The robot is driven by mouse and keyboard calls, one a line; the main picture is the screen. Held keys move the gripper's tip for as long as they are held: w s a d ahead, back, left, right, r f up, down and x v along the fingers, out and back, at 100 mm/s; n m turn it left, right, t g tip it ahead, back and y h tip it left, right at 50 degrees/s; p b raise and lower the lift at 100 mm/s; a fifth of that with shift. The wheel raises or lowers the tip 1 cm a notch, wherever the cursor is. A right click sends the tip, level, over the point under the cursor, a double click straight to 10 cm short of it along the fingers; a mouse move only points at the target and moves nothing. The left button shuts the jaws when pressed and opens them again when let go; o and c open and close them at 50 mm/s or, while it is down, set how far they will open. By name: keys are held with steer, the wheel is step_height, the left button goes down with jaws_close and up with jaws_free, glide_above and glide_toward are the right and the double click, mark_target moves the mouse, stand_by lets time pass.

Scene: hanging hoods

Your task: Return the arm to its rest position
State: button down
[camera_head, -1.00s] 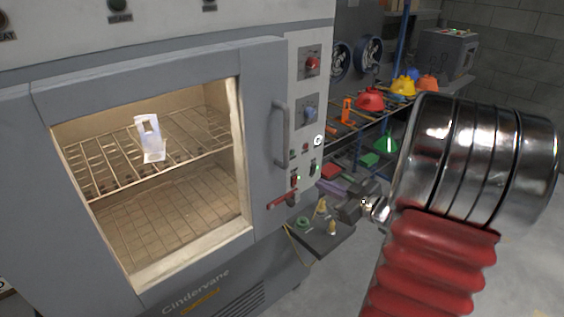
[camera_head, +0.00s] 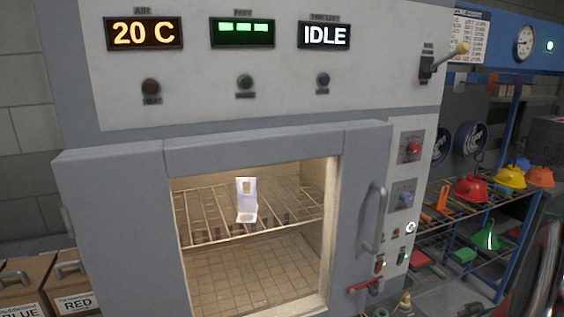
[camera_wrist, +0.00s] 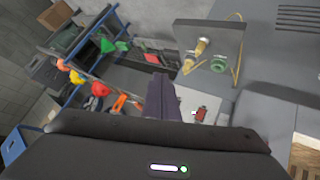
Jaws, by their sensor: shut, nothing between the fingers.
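My gripper (camera_wrist: 164,97) shows in the wrist view as dark fingers closed together, with nothing held between them. It points out over the floor, with the shelf rack to its left and the machine's side tray to its upper right, apart from both. In the head view only a shiny strip of my arm shows at the lower right edge, and the gripper is out of that view.
The grey oven (camera_head: 270,150) has a lit chamber with a pale bracket (camera_head: 246,200) on its wire rack. Its displays read 20 C and IDLE. A shelf rack (camera_head: 459,266) with coloured hoods stands right. A small tray (camera_wrist: 207,40) holds brass fittings. Labelled boxes (camera_head: 72,290) stand left.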

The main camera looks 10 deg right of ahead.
steer(key=s+a+r+y, duration=0.2)
steer(key=a+r, duration=0.2)
steer(key=a, duration=1)
steer(key=s+a+r+n+g+y, duration=0.1)
steer(key=a+r, duration=0.4)
steer(key=a, duration=0.9)
steer(key=s+a+r+n+g+y, duration=0.1)
steer(key=s+a+r+y, duration=0.2)
steer(key=a, duration=1.2)
steer(key=shift+v, duration=0.8)
